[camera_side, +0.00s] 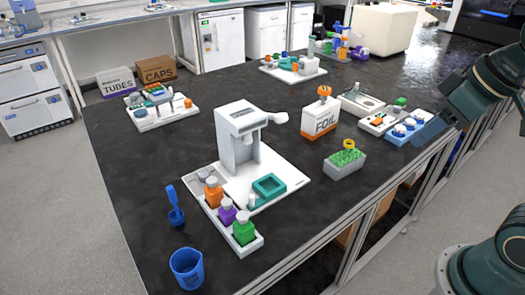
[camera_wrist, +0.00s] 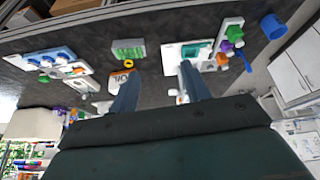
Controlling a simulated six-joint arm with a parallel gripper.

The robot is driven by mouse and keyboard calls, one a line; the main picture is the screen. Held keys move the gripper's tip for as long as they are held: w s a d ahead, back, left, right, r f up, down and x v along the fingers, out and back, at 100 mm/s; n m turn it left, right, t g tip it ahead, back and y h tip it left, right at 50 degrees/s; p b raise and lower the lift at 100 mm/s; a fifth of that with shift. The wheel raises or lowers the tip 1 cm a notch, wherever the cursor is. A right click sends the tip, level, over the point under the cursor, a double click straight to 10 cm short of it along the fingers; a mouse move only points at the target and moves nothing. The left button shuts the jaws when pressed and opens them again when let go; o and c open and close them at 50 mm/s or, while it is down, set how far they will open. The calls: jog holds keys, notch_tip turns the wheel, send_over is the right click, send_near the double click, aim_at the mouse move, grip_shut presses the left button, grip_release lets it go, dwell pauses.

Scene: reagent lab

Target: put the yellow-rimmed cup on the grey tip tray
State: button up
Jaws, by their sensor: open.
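The yellow-rimmed cup (camera_side: 349,144) shows in the side view as a small yellow ring just behind the grey tip tray. Its lower part is hidden by the tray. The grey tip tray (camera_side: 345,166) is a small grey box filled with green tips. In the wrist view the yellow ring (camera_wrist: 128,63) lies beside the tip tray (camera_wrist: 128,56), close to its edge; I cannot tell whether they touch. My gripper (camera_wrist: 160,85) is open and empty, its two blue fingers spread.
A white machine (camera_side: 243,140) and bottle rack (camera_side: 222,215) stand left. Trays with blue-lidded and coloured items (camera_side: 395,125) lie to the right. Dark table is clear in front of the tip tray.

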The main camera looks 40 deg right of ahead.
jog(key=shift+s+a+f+m, duration=0.1)
jog(key=shift+s+m, duration=0.2)
jog(key=shift+s, duration=0.45)
jog(key=shift+s+a+f+m, duration=0.1)
jog(key=shift+s+m, duration=0.2)
jog(key=shift+s, duration=0.45)
